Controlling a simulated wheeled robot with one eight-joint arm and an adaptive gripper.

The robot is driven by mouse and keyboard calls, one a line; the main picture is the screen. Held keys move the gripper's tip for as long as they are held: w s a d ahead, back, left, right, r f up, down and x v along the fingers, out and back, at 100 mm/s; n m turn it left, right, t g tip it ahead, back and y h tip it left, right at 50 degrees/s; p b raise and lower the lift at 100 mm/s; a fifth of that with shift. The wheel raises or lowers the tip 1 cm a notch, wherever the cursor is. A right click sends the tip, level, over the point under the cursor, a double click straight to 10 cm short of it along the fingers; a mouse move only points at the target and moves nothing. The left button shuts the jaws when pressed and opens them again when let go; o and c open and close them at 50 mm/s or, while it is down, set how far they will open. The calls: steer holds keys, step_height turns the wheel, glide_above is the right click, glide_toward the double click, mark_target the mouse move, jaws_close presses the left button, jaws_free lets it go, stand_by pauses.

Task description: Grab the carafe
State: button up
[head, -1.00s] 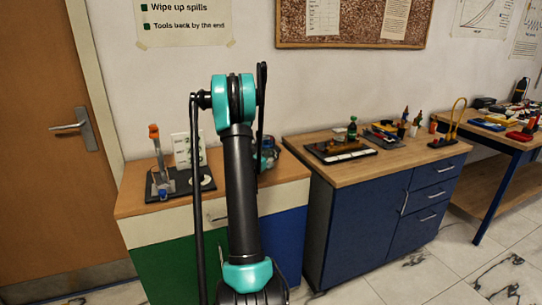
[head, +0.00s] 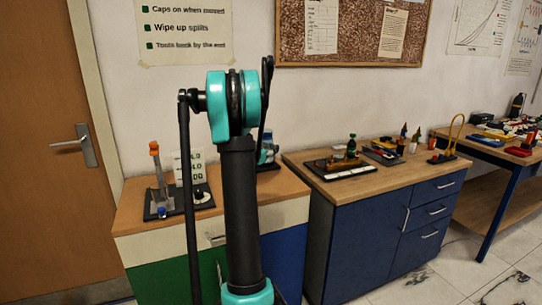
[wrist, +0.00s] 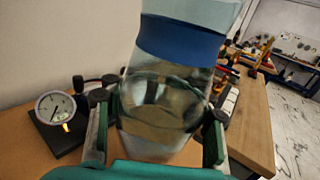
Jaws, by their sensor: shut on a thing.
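The carafe (wrist: 160,100) is clear glass with a broad blue band and a pale upper part. It fills the middle of the wrist view, looking close to upright, and its top is cut off by the frame edge. My gripper (wrist: 160,122) is shut on it, with one green-and-dark finger on each side of the glass. Whether its base touches anything is hard to tell. In the head view my arm hides most of the gripper and carafe; only a small teal and pale patch shows behind the arm.
A round dial gauge (wrist: 56,107) on a dark base is left of the carafe. In the head view, a black stand with an orange-topped post (head: 157,170) is on the left counter (head: 132,215). The blue cabinet's top (head: 300,160) holds a dark tray rig (head: 340,168).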

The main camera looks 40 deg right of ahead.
step_height(320, 180, up, 8)
steer(key=shift+f, duration=0.25)
stand_by(0.4)
